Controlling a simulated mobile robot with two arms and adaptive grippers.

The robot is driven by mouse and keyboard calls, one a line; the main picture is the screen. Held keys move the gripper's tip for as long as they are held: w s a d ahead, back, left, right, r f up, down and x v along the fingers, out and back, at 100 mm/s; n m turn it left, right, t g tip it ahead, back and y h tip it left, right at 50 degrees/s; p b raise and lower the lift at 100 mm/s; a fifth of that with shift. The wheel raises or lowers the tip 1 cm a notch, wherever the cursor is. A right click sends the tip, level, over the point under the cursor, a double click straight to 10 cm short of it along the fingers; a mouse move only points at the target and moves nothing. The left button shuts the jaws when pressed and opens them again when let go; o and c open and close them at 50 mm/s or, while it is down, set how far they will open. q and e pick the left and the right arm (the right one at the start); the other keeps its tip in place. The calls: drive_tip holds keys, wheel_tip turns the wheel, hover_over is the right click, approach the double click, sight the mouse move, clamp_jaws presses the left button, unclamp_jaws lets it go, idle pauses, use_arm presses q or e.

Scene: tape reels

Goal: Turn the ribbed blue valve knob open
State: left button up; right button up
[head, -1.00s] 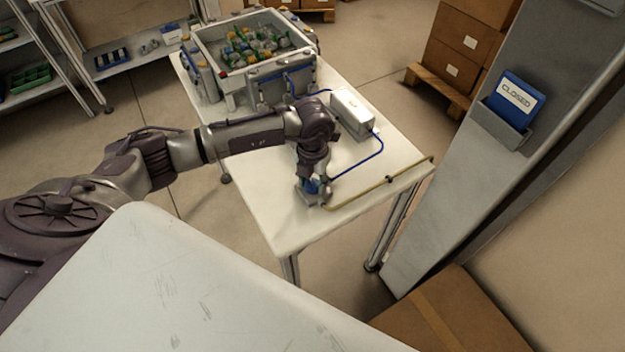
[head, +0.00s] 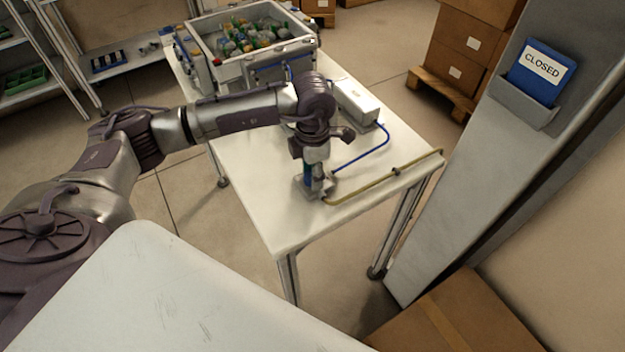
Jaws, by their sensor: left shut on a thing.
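The blue valve knob (head: 307,172) sits on a small grey valve block (head: 315,192) near the front of the white table. Only a narrow strip of blue shows; its ribs are too small to make out. My left gripper (head: 314,178) points down over the valve and is shut on the knob. Its fingers and wrist hide most of the knob, so I cannot read its turn angle. My right gripper is not in view.
A yellow hose (head: 372,186) and a blue hose (head: 362,160) run over the table (head: 270,215). A white box (head: 357,104) and a bin of bottles (head: 232,68) stand farther back.

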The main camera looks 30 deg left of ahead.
use_arm(q)
drive_tip(key=m+b, duration=0.5)
drive_tip(key=shift+w+f+m+b, duration=0.1)
drive_tip(key=shift+f+m+b, duration=0.1)
drive_tip(key=shift+m+b, duration=0.15)
drive_tip(key=shift+r+m+b, duration=0.1)
drive_tip(key=shift+m+b, duration=1.15)
drive_tip(key=shift+r+m+b, duration=0.1)
drive_tip(key=shift+m+b, duration=0.4)
drive_tip(key=shift+m, duration=0.2)
drive_tip(key=shift+r, duration=0.1)
drive_tip(key=o, duration=1.1)
drive_tip(key=shift+o, duration=0.2)
